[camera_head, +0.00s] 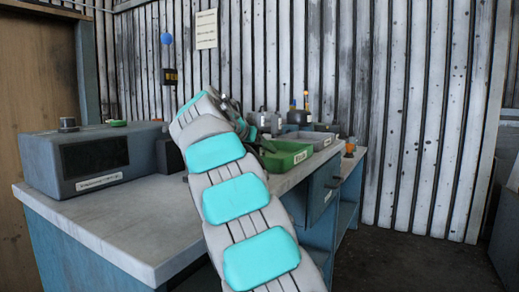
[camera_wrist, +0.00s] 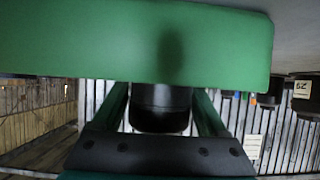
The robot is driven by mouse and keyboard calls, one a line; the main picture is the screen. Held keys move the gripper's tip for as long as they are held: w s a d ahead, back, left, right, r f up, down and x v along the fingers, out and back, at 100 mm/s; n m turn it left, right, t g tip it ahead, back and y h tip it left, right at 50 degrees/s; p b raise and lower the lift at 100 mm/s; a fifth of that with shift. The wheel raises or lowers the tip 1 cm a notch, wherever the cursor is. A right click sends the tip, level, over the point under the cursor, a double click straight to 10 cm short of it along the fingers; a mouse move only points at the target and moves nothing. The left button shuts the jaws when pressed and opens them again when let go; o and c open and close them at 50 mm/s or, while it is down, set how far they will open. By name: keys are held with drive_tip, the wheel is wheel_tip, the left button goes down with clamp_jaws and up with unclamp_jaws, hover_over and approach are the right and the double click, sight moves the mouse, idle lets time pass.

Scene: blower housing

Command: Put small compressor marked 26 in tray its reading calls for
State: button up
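In the wrist view, which is upside down, a dark cylindrical body (camera_wrist: 160,100), probably a small compressor, sits between the two fingers of my gripper (camera_wrist: 162,112). The fingers appear shut on its sides. No number shows on it. The green tray (camera_wrist: 90,40) fills the top of that view, and its wall hides the far end of the held piece. In the head view the green tray (camera_head: 287,156) lies on the bench, with a grey tray (camera_head: 318,139) behind it. My gripper (camera_head: 250,135) is mostly hidden by my arm, just left of the green tray.
A blue-grey box with a dark screen (camera_head: 95,157) stands on the left of the bench (camera_head: 130,215). Several small dark items (camera_head: 270,120) stand at the back. One dark piece with an inverted number label (camera_wrist: 301,90) shows at right. The bench's front left is clear.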

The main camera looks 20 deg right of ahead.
drive_tip(key=shift+r, duration=0.1)
drive_tip(key=shift+r, duration=0.15)
drive_tip(key=v, duration=1.2)
